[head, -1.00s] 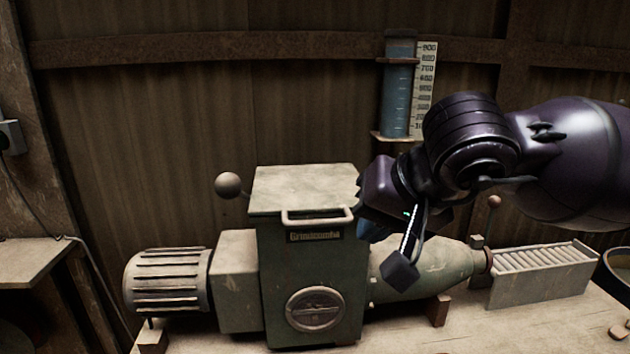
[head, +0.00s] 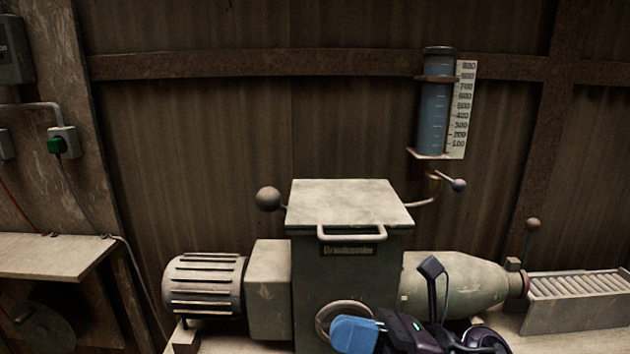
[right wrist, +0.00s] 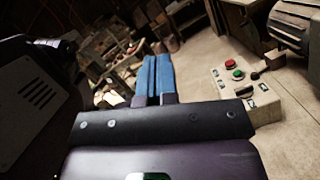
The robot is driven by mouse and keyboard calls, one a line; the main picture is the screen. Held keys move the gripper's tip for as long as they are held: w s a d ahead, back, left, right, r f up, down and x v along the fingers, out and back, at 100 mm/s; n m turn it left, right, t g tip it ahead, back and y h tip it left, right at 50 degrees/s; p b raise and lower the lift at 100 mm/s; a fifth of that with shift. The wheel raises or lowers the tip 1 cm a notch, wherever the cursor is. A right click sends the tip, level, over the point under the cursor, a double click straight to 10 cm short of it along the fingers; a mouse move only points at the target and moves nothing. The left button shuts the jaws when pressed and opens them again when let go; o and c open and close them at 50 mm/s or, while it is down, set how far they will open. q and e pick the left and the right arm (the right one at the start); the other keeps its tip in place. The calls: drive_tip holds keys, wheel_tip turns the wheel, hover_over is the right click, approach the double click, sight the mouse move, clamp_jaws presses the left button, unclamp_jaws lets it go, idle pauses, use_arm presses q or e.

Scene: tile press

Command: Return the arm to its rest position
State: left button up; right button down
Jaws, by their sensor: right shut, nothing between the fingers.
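My right gripper (head: 356,334) shows at the bottom of the head view, low in front of the press body (head: 345,275). Its blue fingers cover part of the round plate on the front of the press. In the right wrist view the two blue fingers (right wrist: 154,78) lie side by side, shut with nothing between them. They point out over the floor of the room, apart from any object. My left gripper is not in view.
The press has a motor (head: 203,285) on its left, a cone-shaped barrel (head: 455,284) and a roller tray (head: 578,300) on its right. A blue gauge (head: 433,110) hangs on the wall. A control box (right wrist: 242,83) with red and green buttons shows in the right wrist view.

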drive_tip(key=w+d+f+m+t+h, duration=0.1)
drive_tip(key=d+f+m+t+h, duration=0.6)
drive_tip(key=m, duration=0.9)
drive_tip(key=w+d+f+m+t+h, duration=0.2)
drive_tip(key=d+f+m+t+h, duration=0.6)
drive_tip(key=m, duration=0.7)
drive_tip(key=s+d+f+m+g+h, duration=0.3)
drive_tip(key=s+d+f+m, duration=0.1)
drive_tip(key=s+f+m, duration=0.4)
drive_tip(key=s+d+f+m+g+h+p, duration=0.1)
drive_tip(key=s+d+f+m, duration=0.3)
drive_tip(key=s+f+m, duration=0.4)
wheel_tip(320, 180, down, 5)
drive_tip(key=shift+s+f+g+h, duration=0.15)
drive_tip(key=shift+s+g+h, duration=0.2)
drive_tip(key=shift+g+h, duration=0.55)
